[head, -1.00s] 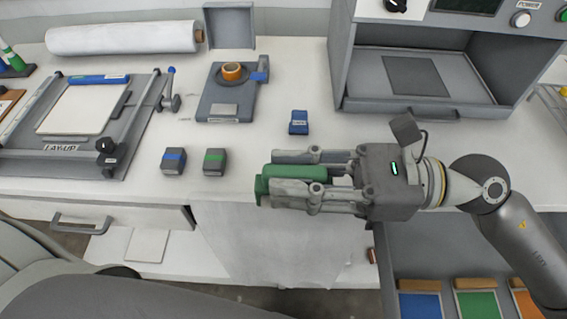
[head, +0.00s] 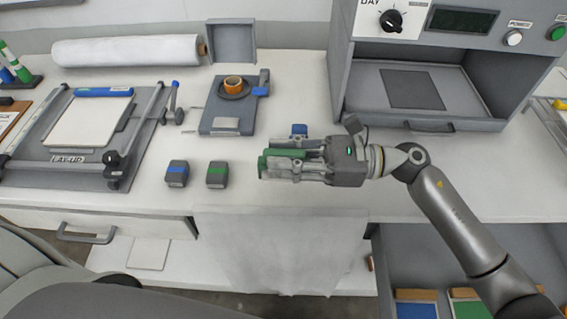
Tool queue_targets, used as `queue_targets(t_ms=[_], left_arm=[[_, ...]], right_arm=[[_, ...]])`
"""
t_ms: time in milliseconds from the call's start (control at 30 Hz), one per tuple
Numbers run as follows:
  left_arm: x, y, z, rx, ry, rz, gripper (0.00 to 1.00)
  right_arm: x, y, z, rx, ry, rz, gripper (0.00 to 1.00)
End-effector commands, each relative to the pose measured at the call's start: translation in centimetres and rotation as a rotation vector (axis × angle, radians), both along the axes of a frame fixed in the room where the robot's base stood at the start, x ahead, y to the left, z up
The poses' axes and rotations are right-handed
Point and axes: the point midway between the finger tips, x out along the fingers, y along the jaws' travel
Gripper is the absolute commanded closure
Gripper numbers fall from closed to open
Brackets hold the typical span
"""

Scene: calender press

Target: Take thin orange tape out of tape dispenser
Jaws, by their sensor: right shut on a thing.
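The orange tape (head: 233,83) is a small roll sitting on the dark round holder of the grey tape dispenser (head: 221,121), at the back centre-left of the worktop. My right gripper (head: 266,165) points left over the front of the worktop, to the right of and nearer than the dispenser, clearly apart from the tape. It is shut on a green cylindrical thing (head: 282,153), largely hidden between its fingers. My left gripper is not in view.
A blue block (head: 299,129) is partly hidden behind my right gripper. Two dark blocks, with blue (head: 177,173) and green (head: 216,174) bands, stand left of it. The lay-up board (head: 88,132) is at left, the press (head: 418,88) at right. An open grey bin (head: 232,42) stands behind the dispenser.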

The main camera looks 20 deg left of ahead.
Motion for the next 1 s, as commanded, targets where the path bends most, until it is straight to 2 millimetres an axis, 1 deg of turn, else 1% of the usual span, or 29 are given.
queue_targets(t_ms=[100, 200, 300, 567, 800, 833, 967, 1000], left_arm=[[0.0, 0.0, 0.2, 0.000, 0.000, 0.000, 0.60], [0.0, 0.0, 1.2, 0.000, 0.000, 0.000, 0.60], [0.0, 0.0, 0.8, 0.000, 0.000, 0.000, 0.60], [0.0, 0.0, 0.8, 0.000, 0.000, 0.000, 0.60], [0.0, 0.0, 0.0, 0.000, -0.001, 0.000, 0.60], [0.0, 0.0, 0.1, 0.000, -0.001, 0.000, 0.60], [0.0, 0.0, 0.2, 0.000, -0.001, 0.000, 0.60], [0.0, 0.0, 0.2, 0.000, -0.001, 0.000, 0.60]], right_arm=[[0.8, 0.4, -1.0, 0.000, 0.004, -0.001, 1.00], [0.7, 0.4, -2.3, 0.000, 0.007, 0.000, 1.00], [0.7, 0.4, -3.5, 0.001, 0.003, 0.000, 1.00], [0.7, 0.3, -3.6, 0.001, 0.001, 0.000, 1.00], [0.7, 0.3, -4.2, 0.001, 0.000, 0.000, 1.00], [0.7, 0.3, -4.1, 0.000, 0.001, 0.000, 0.75], [0.7, 0.3, -4.0, 0.000, 0.001, 0.000, 0.58], [0.7, 0.3, -4.0, 0.000, 0.001, 0.000, 0.56]])
